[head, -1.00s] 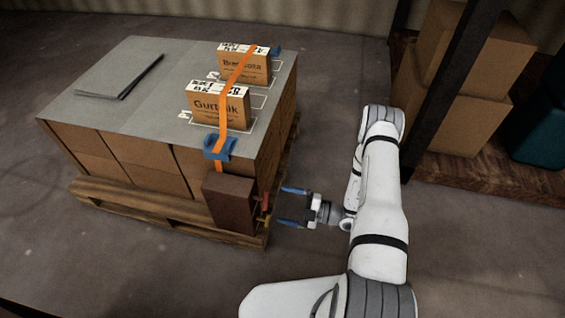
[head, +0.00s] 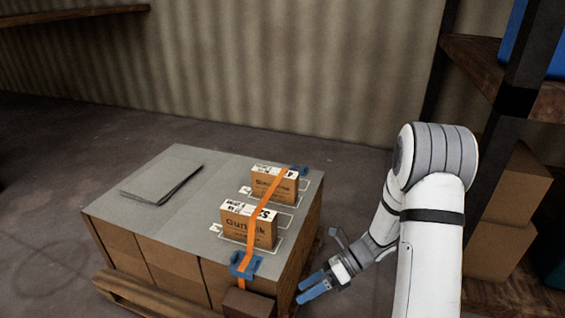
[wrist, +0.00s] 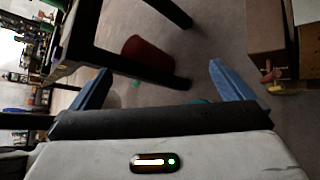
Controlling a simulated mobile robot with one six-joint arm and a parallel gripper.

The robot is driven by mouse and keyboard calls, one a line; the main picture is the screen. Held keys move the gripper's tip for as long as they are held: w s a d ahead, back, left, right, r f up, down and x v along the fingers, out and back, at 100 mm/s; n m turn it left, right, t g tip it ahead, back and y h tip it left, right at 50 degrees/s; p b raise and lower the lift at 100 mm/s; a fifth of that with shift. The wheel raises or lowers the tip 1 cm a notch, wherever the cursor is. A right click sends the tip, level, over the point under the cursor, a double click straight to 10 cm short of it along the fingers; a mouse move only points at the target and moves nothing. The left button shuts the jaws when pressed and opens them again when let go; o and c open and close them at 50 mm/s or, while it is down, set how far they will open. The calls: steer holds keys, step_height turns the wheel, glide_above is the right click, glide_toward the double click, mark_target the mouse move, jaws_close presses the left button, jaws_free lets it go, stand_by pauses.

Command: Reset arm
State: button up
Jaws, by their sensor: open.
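My gripper (head: 314,287) is open with nothing between its blue fingers. In the head view it is just right of the stack of cartons (head: 185,268), apart from it and below the level of its grey top. In the wrist view my gripper (wrist: 160,88) has its two blue fingers spread wide, with floor between them. My white arm bends down from the right side of the head view to the gripper.
Two labelled boxes, Gurtmilk (head: 248,228) and another (head: 274,186), stand on the grey top under an orange strap (head: 256,222). Grey sheets (head: 165,184) lie at left. A shelf with cartons (head: 515,200) stands right. The wrist view shows a dark red bin (wrist: 148,55).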

steer(key=s+d+r+n+t+h+p, duration=0.2)
steer(key=s+d+r+n+h+p, duration=0.1)
steer(key=r+n, duration=0.5)
steer(key=s+d+r+n+t+h+p, duration=0.2)
steer(key=s+r+n+h+p, duration=0.3)
steer(key=r, duration=0.8)
steer(key=s+d+r+n+t+h+p, duration=0.2)
steer(key=s+d+r+n+h+p, duration=0.1)
steer(key=r+n, duration=0.7)
steer(key=shift+s+d+r+n+t+h+p, duration=0.4)
steer(key=shift+s+r+h+p, duration=0.15)
steer(key=shift+p, duration=0.3)
steer(key=shift+c, duration=0.2)
